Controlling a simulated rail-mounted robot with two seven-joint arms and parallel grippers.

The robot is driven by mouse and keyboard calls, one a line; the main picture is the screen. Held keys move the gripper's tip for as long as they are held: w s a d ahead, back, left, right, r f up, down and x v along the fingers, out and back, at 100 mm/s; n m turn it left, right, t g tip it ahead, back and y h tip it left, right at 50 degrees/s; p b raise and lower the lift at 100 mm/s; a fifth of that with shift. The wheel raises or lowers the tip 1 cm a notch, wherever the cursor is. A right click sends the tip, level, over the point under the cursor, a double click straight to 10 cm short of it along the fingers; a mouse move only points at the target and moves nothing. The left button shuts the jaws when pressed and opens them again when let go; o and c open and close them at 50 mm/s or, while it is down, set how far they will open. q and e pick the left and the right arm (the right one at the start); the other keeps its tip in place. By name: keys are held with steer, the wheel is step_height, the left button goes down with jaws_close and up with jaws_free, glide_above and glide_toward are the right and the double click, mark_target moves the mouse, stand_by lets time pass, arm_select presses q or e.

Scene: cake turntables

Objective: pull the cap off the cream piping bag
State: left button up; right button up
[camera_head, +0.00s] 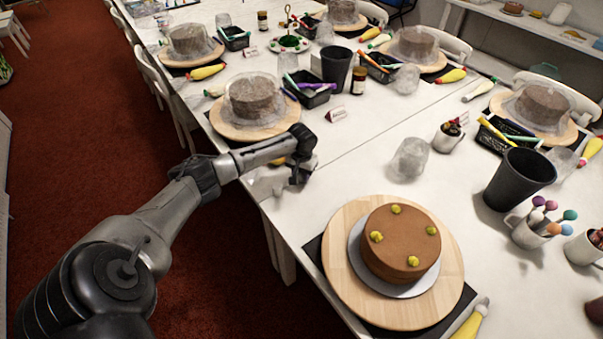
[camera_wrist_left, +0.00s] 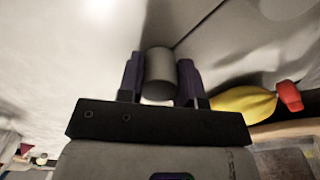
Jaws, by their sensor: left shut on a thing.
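My left gripper (camera_head: 300,178) is over the near-left edge of the long white table. In the left wrist view its two dark fingers (camera_wrist_left: 160,80) are shut on a plain grey cylinder (camera_wrist_left: 160,70). I cannot tell for sure whether this is the cap of the cream piping bag, and no bag shows attached to it. A yellow piping bag (camera_wrist_left: 243,104) with a red end (camera_wrist_left: 289,97) lies to the right of the fingers, apart from them. In the head view the arm mostly hides that bag. My right gripper is not in view.
A brown cake (camera_head: 400,245) with yellow dabs stands on a wooden turntable (camera_head: 345,285) at the front. A wrapped cake (camera_head: 254,98) on another turntable stands behind my gripper. A clear cup (camera_head: 409,158) and a black tumbler (camera_head: 520,180) stand to the right. The table between is clear.

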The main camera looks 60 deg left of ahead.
arm_select(q)
steer(key=shift+f, duration=0.2)
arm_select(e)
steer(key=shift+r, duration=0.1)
arm_select(q)
steer(key=o, duration=1)
steer(key=shift+r, duration=0.15)
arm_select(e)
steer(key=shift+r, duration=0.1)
arm_select(q)
step_height(320, 180, up, 6)
steer(key=p, duration=0.8)
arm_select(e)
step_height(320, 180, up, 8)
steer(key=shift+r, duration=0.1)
arm_select(q)
steer(key=shift+d, duration=0.1)
